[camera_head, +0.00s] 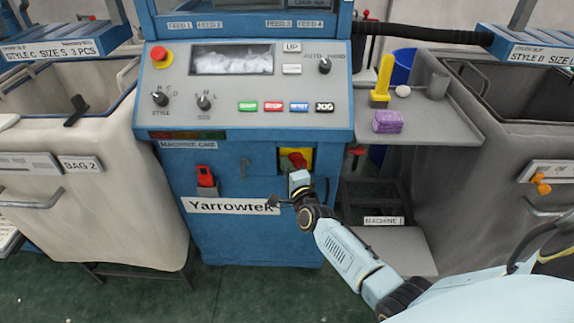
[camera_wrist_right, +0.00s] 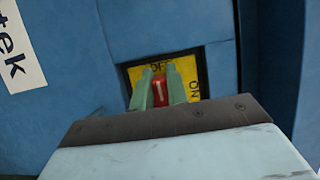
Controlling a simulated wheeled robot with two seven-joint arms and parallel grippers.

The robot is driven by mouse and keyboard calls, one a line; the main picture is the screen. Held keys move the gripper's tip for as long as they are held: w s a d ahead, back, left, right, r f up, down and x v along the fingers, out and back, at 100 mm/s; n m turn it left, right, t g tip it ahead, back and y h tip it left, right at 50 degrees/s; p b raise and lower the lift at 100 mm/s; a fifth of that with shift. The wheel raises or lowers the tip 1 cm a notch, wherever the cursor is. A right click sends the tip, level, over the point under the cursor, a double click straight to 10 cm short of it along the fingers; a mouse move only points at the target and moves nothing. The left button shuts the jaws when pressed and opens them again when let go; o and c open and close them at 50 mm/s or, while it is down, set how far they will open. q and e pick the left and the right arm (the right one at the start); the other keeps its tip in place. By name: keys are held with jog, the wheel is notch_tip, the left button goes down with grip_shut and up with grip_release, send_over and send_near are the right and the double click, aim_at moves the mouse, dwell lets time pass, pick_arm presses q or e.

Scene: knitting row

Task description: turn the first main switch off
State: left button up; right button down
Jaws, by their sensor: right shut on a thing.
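The main switch is a red knob (camera_wrist_right: 160,93) on a yellow plate (camera_wrist_right: 200,76) marked OFF and ON, set in the blue machine front. In the wrist view, OFF is at the top of the plate and ON at its right. A pale mark on the knob runs roughly up and down in that view. My right gripper (camera_wrist_right: 158,84) has its two green fingers on either side of the knob, shut on it. In the head view the yellow plate (camera_head: 306,154) shows above my right gripper (camera_head: 297,170), which covers part of the knob. My left gripper is not in view.
A red lever-like part (camera_head: 206,176) sits left of the switch, above the Yarrowtek label (camera_head: 232,206). The control panel (camera_head: 245,90) juts out above.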

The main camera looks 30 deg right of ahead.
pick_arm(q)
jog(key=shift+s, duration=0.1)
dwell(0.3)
pick_arm(e)
jog(key=c, duration=1.4)
grip_release()
jog(key=shift+s, duration=0.1)
